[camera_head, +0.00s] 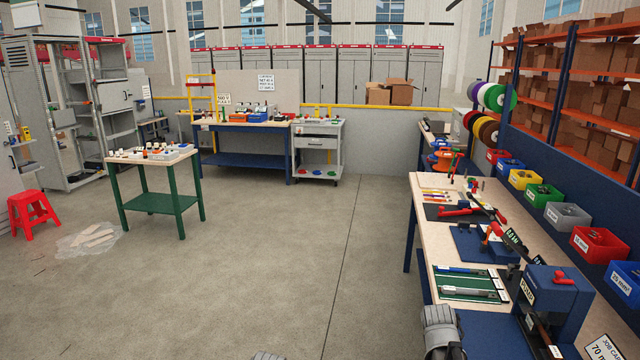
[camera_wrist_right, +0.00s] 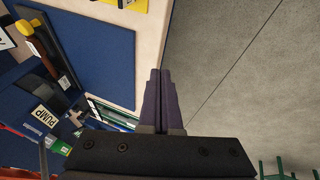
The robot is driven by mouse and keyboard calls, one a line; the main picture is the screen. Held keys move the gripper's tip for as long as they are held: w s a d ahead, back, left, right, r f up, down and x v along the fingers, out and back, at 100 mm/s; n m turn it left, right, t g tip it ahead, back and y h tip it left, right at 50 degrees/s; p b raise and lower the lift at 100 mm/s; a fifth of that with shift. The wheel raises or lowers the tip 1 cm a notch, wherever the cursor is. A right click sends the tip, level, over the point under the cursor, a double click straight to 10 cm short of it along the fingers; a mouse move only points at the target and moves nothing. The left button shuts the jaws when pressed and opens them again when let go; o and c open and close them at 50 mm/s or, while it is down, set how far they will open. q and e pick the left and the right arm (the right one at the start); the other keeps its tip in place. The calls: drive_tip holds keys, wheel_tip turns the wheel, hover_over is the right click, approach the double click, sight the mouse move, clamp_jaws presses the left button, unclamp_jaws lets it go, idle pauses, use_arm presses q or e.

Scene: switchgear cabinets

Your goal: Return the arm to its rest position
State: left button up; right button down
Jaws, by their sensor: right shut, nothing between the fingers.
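My right gripper (camera_wrist_right: 160,75) shows in the right wrist view with its two dark fingers side by side, shut and empty. Behind the fingers lie the pale edge of the workbench and the concrete floor; the fingers touch nothing that I can see. In the head view, a grey part of my right arm shows at the bottom, beside the workbench (camera_head: 428,192), but its gripper cannot be made out. My left gripper is not in view; only a small grey piece, perhaps of my left arm, shows at the bottom edge.
The workbench carries a blue pump unit (camera_head: 550,300), red-handled tools (camera_head: 460,211) and a green mat (camera_head: 465,281). Colored bins (camera_head: 598,245) line its right side. A green table (camera_head: 160,201) and red stool (camera_head: 32,215) stand at left. The middle floor is clear.

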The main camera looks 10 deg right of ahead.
drive_tip(key=s+a+n+g+y, duration=0.1)
drive_tip(key=s+a, duration=0.3)
drive_tip(key=a, duration=0.7)
drive_tip(key=s+a+f+n+g+y, duration=0.1)
drive_tip(key=s+a+n, duration=0.2)
drive_tip(key=a, duration=0.8)
drive_tip(key=s+a+f+n+g+y, duration=0.1)
drive_tip(key=s+a+n, duration=0.1)
drive_tip(key=s+a, duration=0.4)
drive_tip(key=a, duration=0.5)
drive_tip(key=shift+s+a, duration=0.25)
drive_tip(key=shift+s, duration=0.15)
